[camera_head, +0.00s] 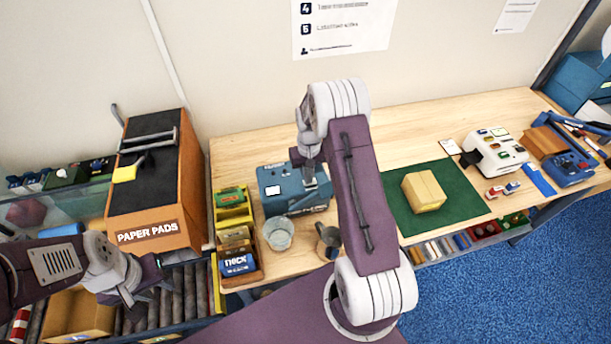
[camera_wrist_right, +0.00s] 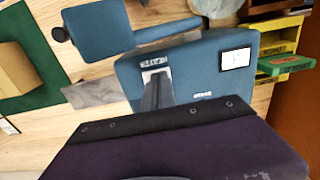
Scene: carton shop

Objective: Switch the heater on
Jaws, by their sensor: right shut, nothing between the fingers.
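The heater unit appears to be the blue box (camera_head: 283,201) with a white display on the wooden bench, partly hidden by my right arm. In the right wrist view the blue box (camera_wrist_right: 205,79) shows a pale labelled plate, the likely switch, with dark narrow fingers in front of it. My right gripper (camera_head: 309,180) is shut and empty, pointing down over the box's top; its tips (camera_wrist_right: 157,92) are at or just above the plate. Contact and the switch position cannot be told. My left gripper (camera_head: 146,296) is open and empty above the rollers at lower left.
A glass beaker (camera_head: 278,233) and a metal cup (camera_head: 328,241) stand in front of the box. A yellow bin rack (camera_head: 234,216) is to its left. A carton (camera_head: 423,191) sits on a green mat (camera_head: 460,203) to the right. A brown PAPER PADS box (camera_head: 152,202) stands at left.

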